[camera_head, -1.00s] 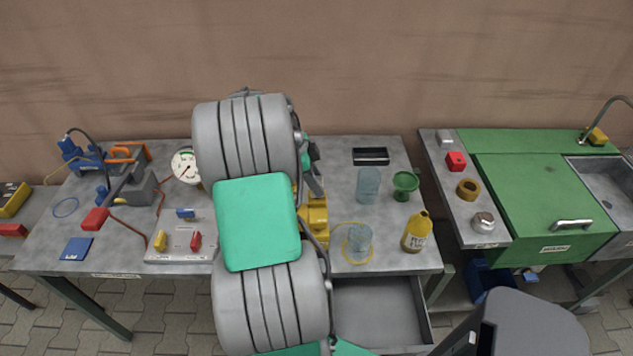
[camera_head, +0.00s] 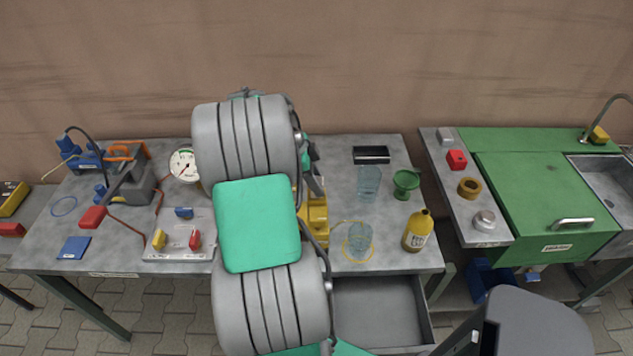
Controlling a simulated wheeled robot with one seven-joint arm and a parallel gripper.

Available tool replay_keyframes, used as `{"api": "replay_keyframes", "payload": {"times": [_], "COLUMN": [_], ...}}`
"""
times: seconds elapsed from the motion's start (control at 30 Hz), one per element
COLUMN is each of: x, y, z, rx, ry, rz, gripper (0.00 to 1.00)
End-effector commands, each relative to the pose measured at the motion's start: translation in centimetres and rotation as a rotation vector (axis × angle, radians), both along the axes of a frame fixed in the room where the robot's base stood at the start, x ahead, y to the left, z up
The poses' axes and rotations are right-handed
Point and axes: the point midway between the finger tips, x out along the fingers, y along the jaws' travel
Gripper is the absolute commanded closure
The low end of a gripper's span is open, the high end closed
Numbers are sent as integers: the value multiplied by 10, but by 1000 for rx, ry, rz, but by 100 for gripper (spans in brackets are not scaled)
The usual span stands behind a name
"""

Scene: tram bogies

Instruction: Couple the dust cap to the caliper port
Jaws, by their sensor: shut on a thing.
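My large grey and green arm fills the middle of the head view and blocks the bench behind it. My gripper is hidden behind the arm, so its fingers and anything in them do not show. A yellow metal body (camera_head: 316,214), possibly the caliper, stands on the bench just right of the arm, partly covered by it. Its port cannot be made out. No dust cap can be clearly identified. Small blue (camera_head: 184,212), yellow (camera_head: 158,239) and red (camera_head: 195,239) pieces sit on a pale board (camera_head: 175,254) left of the arm.
Right of the yellow body stand two clear glasses (camera_head: 369,184) (camera_head: 359,241), a green funnel-like cup (camera_head: 405,183) and a yellow bottle (camera_head: 417,231). A round gauge (camera_head: 183,165) and a grey machine (camera_head: 137,187) stand left. An open drawer (camera_head: 380,310) juts out below.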

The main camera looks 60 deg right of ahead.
Motion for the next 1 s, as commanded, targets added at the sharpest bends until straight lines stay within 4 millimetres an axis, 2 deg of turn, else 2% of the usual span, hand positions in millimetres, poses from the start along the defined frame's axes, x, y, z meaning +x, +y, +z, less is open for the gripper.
{"api": "replay_keyframes", "payload": {"times": [0.17, 0.2, 0.47, 0.77, 0.87, 1.0], "x": [0, 0, 0, 1, 5, 15], "y": [0, 0, 0, 0, 1, 6], "z": [-4, -3, -3, -2, 8, 33], "rx": [-1, -1, 0, -1, -2, -3], "ry": [0, 0, 0, 0, -1, -3], "rz": [0, 0, 0, 0, 1, 3], "gripper": [100, 65, 44, 42, 42, 42]}}
